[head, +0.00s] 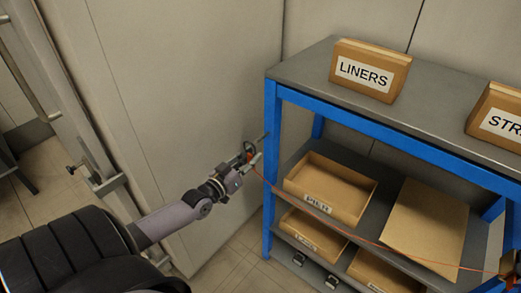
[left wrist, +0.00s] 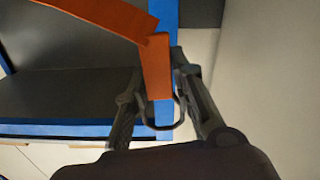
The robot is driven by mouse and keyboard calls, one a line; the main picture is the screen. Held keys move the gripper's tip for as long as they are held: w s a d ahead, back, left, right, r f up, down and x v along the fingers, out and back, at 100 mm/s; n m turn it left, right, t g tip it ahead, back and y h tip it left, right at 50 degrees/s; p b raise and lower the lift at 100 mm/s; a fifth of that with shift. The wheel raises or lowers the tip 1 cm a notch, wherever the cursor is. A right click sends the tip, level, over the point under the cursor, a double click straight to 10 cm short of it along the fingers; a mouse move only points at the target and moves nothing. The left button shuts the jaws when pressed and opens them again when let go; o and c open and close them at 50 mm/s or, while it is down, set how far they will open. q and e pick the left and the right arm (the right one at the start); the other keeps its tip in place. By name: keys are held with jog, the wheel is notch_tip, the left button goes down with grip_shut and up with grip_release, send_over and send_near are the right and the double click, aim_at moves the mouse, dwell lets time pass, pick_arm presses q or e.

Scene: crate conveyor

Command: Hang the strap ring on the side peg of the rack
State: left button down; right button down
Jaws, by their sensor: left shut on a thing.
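My left gripper (head: 246,166) is shut on the strap ring (head: 249,148), just left of the rack's near blue post. In the left wrist view the dark ring (left wrist: 165,126) sits between the two fingers, below the end of the orange strap (left wrist: 157,66). The side peg (head: 262,138), a short grey rod, sticks out leftward from that post, very close to the ring. I cannot tell whether the ring touches the peg or is around it. The thin orange strap (head: 350,237) runs from the gripper to the lower right.
The blue rack (head: 268,190) holds a LINERS box (head: 370,69) on top and open cardboard bins (head: 330,190) below. Another labelled box (head: 497,115) stands at the right edge. A pale wall panel (head: 190,90) rises close behind my left arm.

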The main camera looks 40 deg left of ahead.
pick_arm(q)
jog(key=s, duration=1.1)
notch_tip(320, 180, up, 8)
jog(key=w+p, duration=0.2)
jog(key=p, duration=0.5)
jog(key=shift+w+f, duration=0.1)
